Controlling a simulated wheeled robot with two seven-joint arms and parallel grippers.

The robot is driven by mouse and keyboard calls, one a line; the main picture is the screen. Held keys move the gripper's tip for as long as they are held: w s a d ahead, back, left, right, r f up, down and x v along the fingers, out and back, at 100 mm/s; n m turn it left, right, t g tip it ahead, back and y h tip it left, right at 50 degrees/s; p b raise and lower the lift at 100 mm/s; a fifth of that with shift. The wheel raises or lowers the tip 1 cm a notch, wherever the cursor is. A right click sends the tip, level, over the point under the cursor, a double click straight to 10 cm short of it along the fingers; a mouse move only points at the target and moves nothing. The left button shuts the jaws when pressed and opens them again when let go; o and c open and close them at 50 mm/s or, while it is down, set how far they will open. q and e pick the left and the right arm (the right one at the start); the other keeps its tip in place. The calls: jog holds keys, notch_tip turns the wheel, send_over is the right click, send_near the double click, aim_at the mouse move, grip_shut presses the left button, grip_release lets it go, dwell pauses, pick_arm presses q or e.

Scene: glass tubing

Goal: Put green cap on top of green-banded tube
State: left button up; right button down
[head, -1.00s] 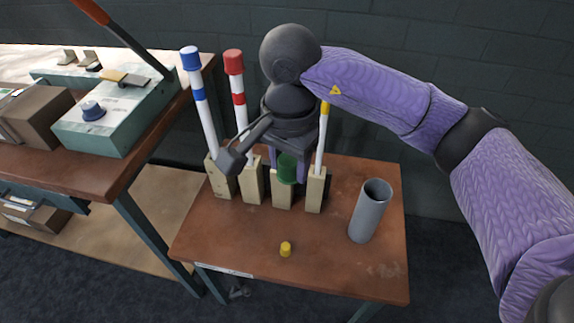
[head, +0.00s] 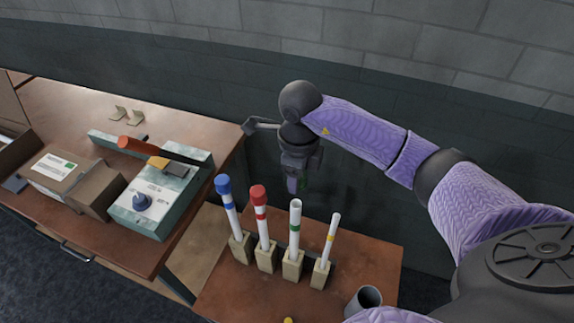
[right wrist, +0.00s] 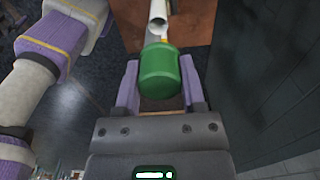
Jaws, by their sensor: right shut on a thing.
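The green-banded tube (head: 295,228) stands upright in a wooden block (head: 292,264), its top open and uncapped. My right gripper (head: 297,186) is shut on the green cap, which shows large between its fingers in the right wrist view (right wrist: 160,72). In the head view, the hand hides most of the cap. The gripper hangs above and behind the row of tubes, and the cap is apart from the tube. A white tube with an open end (right wrist: 157,14) shows beyond the cap in the wrist view. My left gripper is not in view.
Blue-capped (head: 229,208) and red-capped (head: 261,215) tubes stand to the left. An uncapped yellow-banded tube (head: 331,238) stands to the right. A grey cylinder (head: 364,298) and a yellow cap (head: 288,320) are near the front. A bench with a teal device (head: 155,205) is at left.

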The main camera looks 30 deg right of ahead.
aim_at(296, 204)
jog(key=shift+s+f+b, duration=0.1)
jog(key=shift+f+b, duration=0.5)
jog(key=shift+f, duration=0.2)
notch_tip(296, 204, down, 4)
jog(key=b, duration=0.3)
jog(key=shift+f, duration=0.2)
jog(key=shift+f+b, duration=0.25)
jog(key=shift+b, duration=0.25)
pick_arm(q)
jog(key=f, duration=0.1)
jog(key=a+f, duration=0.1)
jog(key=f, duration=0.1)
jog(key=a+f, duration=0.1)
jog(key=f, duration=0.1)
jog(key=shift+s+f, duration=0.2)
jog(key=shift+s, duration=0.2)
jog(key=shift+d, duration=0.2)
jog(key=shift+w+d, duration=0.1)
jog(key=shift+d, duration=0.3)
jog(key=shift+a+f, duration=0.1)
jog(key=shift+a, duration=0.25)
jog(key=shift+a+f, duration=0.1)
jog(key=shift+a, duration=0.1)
pick_arm(e)
jog(key=shift+f, duration=0.15)
